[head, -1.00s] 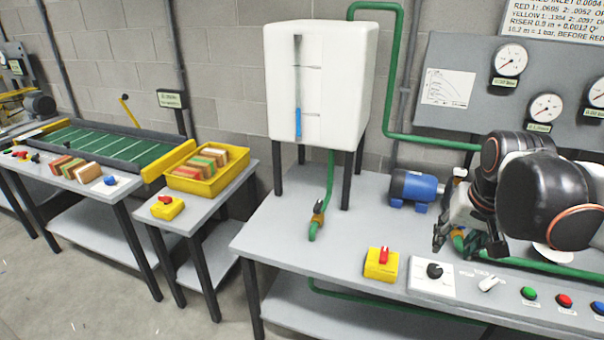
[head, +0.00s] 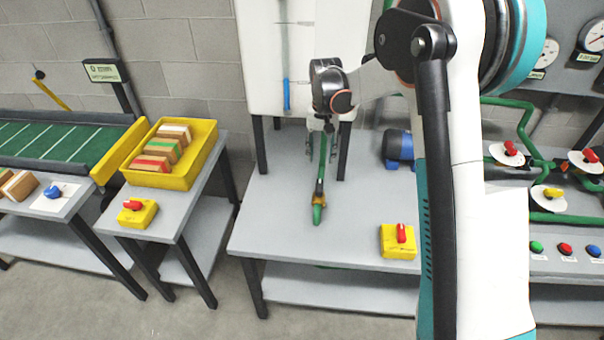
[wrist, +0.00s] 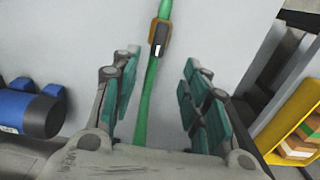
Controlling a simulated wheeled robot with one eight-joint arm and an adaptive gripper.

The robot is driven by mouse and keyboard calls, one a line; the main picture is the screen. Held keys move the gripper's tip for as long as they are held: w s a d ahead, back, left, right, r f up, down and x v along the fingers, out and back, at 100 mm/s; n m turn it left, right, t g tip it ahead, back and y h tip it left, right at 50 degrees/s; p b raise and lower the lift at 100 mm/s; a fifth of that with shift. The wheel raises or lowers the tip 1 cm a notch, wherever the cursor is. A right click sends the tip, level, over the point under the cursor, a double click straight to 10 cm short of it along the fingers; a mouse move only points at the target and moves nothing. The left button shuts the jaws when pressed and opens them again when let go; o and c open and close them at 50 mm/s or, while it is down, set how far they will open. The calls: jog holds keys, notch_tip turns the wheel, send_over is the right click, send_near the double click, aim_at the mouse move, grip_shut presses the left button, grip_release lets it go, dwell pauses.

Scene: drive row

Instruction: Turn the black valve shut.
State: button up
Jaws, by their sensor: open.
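A green pipe (head: 317,213) comes down from the white tank and ends low over the bench. On it sits a small brass-coloured valve (wrist: 154,47) with a short black handle (wrist: 160,38). In the wrist view the handle lies roughly along the pipe, slightly slanted. The valve also shows small in the head view (head: 319,188). My gripper (head: 326,150) is in front of the tank, above the valve. In the wrist view my gripper (wrist: 157,80) is open, with the pipe running between its fingers and the valve just beyond the tips. Nothing is held.
The white tank (head: 335,60) on dark legs stands close behind my gripper. A blue motor (head: 398,147) and a yellow switch box (head: 398,241) lie to the right. Red and yellow valves (head: 510,153) are farther right. A yellow crate of blocks (head: 200,175) stands left.

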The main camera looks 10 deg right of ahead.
aim_at(320, 184)
notch_tip(320, 184, down, 14)
jog(key=b, duration=0.4)
jog(key=shift+r, duration=0.2)
grip_shut()
